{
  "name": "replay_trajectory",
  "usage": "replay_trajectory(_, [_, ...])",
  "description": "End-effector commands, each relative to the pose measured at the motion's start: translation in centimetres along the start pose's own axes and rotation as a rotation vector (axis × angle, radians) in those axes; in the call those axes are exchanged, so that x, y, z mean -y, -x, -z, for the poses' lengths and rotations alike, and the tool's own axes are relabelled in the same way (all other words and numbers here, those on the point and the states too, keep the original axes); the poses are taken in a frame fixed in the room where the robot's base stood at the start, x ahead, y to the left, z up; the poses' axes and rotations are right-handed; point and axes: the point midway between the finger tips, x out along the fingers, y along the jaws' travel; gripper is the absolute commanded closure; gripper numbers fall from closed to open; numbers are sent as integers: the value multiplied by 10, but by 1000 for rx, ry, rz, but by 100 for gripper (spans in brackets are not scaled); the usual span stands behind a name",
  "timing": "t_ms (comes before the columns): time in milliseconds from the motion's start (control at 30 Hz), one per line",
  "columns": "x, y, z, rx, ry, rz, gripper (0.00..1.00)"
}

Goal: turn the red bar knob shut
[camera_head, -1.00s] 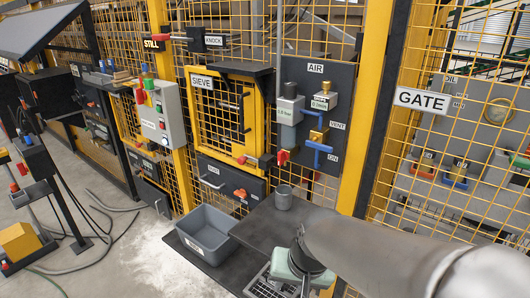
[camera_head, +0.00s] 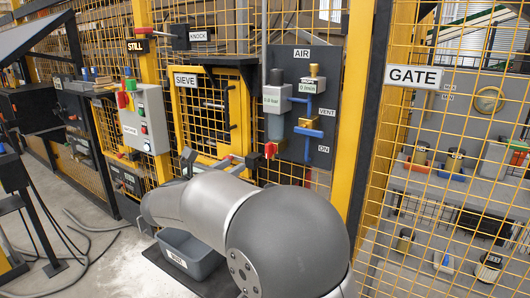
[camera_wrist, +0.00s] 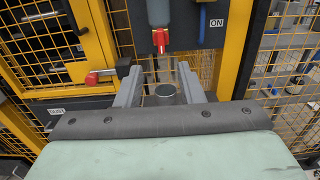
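The red knob (camera_head: 270,149) sits at the bottom of the grey cylinder on the dark AIR panel (camera_head: 325,82). In the wrist view the red knob (camera_wrist: 160,40) hangs ahead of my gripper (camera_wrist: 159,68), roughly centred between its fingers and a little beyond the tips. The two grey fingers are well apart with nothing held, and they do not touch the knob. In the head view my arm covers most of the gripper. An ON label (camera_wrist: 216,23) stands right of the knob.
A red-handled latch (camera_wrist: 91,79) juts from the yellow SIEVE door frame at left. A grey cup (camera_wrist: 165,90) shows below, between the fingers. A grey tub (camera_head: 190,258) is on the floor side. A yellow post (camera_head: 350,110) stands right of the panel.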

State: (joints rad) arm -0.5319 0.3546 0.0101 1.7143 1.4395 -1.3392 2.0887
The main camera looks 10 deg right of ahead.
Motion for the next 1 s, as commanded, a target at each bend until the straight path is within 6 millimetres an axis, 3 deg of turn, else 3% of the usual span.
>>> replay_trajectory(700, [1,-144,-2,2,6,0,65])
replay_trajectory(1000, [0,-167,-2,1,5,-3,65])
